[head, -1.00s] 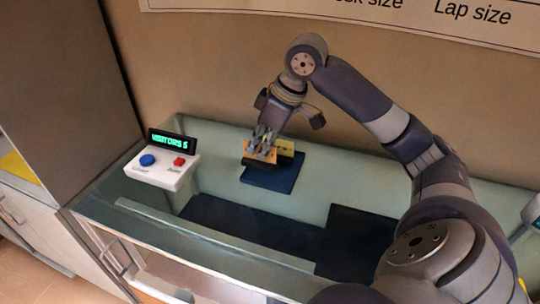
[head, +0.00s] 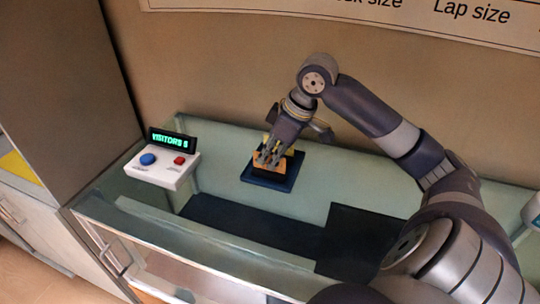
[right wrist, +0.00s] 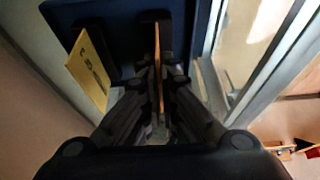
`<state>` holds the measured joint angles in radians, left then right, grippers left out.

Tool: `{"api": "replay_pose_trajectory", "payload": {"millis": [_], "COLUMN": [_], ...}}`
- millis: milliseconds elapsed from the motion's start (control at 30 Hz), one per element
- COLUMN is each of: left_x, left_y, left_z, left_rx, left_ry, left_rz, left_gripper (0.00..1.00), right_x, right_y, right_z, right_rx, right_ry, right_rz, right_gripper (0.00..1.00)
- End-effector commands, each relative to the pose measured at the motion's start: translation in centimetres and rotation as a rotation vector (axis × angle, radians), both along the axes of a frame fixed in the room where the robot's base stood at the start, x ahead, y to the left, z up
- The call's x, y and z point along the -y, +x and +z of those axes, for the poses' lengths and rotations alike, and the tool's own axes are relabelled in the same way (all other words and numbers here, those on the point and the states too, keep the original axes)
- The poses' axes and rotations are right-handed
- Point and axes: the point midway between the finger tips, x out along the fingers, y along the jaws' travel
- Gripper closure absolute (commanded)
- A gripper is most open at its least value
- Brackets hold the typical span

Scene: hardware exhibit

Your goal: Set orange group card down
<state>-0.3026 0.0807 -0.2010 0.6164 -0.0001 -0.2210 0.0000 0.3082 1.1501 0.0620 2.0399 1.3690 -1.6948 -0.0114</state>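The orange card (head: 262,166) stands upright in a dark base over the blue mat (head: 252,180). In the right wrist view the orange card (right wrist: 157,62) is seen nearly edge-on, between the fingers. My right gripper (head: 271,157) comes down on it from above, and its fingers (right wrist: 159,88) close around the card from both sides. The base appears to be at mat level, but I cannot tell whether it bears fully on the mat. A yellow card (right wrist: 89,70) with dark marks stands beside it, apart from the fingers; my gripper mostly hides it in the head view. My left gripper is not in view.
A white control box (head: 162,172) with a blue and a red button and a green "VISITORS" display stands at the left of the glass-topped case. The wall is close behind. A dark panel (head: 360,240) lies at right. The glass in front of the mat is clear.

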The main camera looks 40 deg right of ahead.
Motion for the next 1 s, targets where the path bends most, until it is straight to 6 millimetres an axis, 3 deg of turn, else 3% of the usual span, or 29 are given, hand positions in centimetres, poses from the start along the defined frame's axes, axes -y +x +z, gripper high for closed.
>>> {"api": "replay_pose_trajectory", "payload": {"millis": [33, 133, 167, 567, 667, 1000], "left_x": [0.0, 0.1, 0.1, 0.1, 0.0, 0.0], "left_y": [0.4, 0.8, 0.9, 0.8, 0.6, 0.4], "left_z": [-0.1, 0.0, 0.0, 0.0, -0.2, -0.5], "left_rx": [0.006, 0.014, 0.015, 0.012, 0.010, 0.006], "left_ry": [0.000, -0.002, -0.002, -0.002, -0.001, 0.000], "left_rz": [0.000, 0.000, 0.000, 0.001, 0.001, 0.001], "left_gripper": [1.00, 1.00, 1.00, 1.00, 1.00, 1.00], "right_x": [0.0, 0.0, 0.0, 0.1, 0.4, 1.7], "right_y": [0.0, 0.0, 0.0, -0.1, -0.4, -2.8], "right_z": [-0.2, -0.2, -0.2, 0.4, 1.5, 8.2], "right_rx": [-0.001, -0.001, -0.001, 0.001, 0.002, 0.004], "right_ry": [0.000, 0.000, 0.000, -0.002, -0.002, -0.004], "right_rz": [0.000, 0.000, 0.000, -0.001, -0.002, -0.003], "right_gripper": [1.00, 0.78, 0.75, 0.75, 0.75, 0.75]}}
